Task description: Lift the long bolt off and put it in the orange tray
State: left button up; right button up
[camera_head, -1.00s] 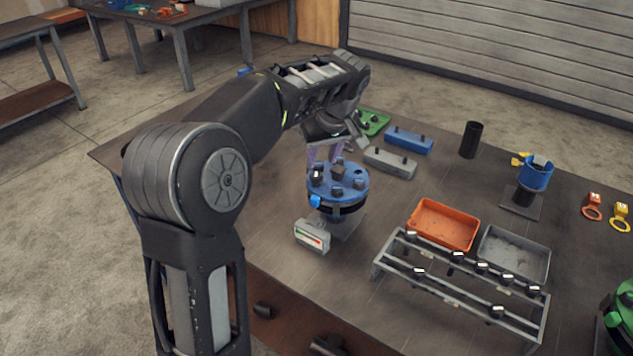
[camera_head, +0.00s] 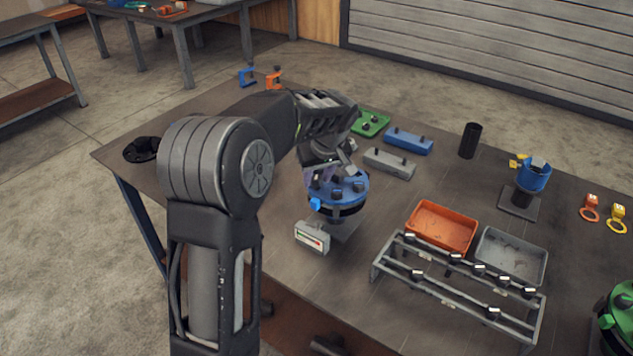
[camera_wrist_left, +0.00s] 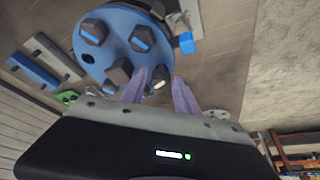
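The blue round flange (camera_head: 350,187) stands near the middle of the table with several dark bolt heads on top. In the left wrist view, the blue flange (camera_wrist_left: 112,22) shows its bolts from close up. One dark bolt (camera_wrist_left: 118,74) near the flange's edge looks taller than the others; I cannot tell for sure that it is the long one. My left gripper (camera_head: 318,180) is at the flange's left rim. The orange tray (camera_head: 440,228) looks empty. My right gripper is out of view.
A grey tray (camera_head: 511,256) sits right of the orange one, behind a metal rack (camera_head: 455,288) with several dark bolts. A gauge box (camera_head: 312,238) stands before the flange. Blue (camera_head: 408,140) and grey (camera_head: 389,163) blocks lie behind. A black cylinder (camera_head: 469,141) stands farther back.

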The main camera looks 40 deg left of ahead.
pick_arm(q)
jog(key=shift+c, duration=0.2)
dwell(0.4)
grip_shut()
dwell(0.3)
